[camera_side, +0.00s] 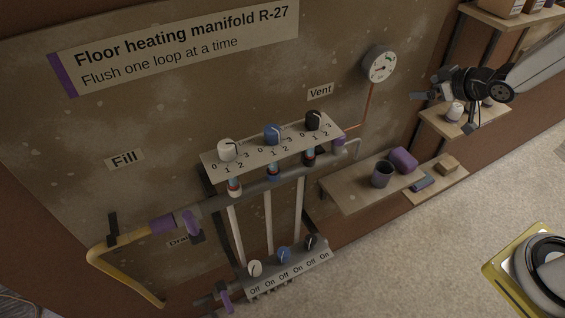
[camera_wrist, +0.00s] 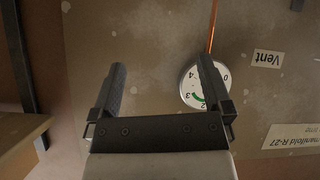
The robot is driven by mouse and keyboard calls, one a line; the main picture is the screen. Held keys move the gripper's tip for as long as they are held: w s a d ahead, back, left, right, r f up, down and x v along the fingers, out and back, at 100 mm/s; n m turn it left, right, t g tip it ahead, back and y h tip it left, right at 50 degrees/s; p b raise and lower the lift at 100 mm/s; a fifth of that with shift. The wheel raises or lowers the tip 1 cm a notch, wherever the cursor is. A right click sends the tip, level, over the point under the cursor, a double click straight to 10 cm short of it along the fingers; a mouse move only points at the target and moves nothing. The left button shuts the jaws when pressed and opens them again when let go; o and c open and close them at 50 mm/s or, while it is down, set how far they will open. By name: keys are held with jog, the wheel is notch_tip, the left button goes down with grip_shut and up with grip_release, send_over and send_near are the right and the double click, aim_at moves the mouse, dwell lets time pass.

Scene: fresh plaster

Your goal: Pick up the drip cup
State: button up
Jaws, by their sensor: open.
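The drip cup appears to be the dark grey-purple cup (camera_side: 381,175) standing upright on the low wooden shelf (camera_side: 345,194) right of the manifold in the side view. My gripper (camera_side: 428,98) is up and to the right of the cup, well apart from it, in front of the wall shelves. In the wrist view my gripper (camera_wrist: 161,66) has its two fingers spread with nothing between them. The cup does not show in the wrist view, which faces the wall and the pressure gauge (camera_wrist: 201,86).
A purple rounded object (camera_side: 403,159) sits close beside the cup. A small wooden block (camera_side: 446,168) and a dark blue item (camera_side: 423,184) lie to the right. The manifold's grey pipe (camera_side: 278,182) and a bent outlet are left of the cup. Shelves (camera_side: 462,121) stand near my gripper.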

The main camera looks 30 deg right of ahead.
aim_at(379, 170)
jog(key=s+f+n+t+y, duration=0.1)
jog(key=f+y, duration=0.2)
jog(key=f, duration=0.7)
jog(key=s+f+n+t+y, duration=0.1)
jog(key=f+y, duration=0.2)
jog(key=f, duration=0.7)
jog(key=s+f+n+t+y, duration=0.1)
jog(key=f+y, duration=0.2)
jog(key=f, duration=0.7)
jog(key=shift+s+d+f+t+y, duration=0.25)
jog(key=shift+s+f+t+y, duration=0.05)
jog(key=shift+s+f+t, duration=0.1)
jog(key=shift+w, duration=0.1)
jog(key=shift+x, duration=1.25)
jog(key=shift+w+r, duration=0.1)
jog(key=shift+r+x, duration=0.1)
jog(key=shift+x, duration=1.15)
jog(key=shift+r+x, duration=0.15)
jog(key=shift+x, duration=1.1)
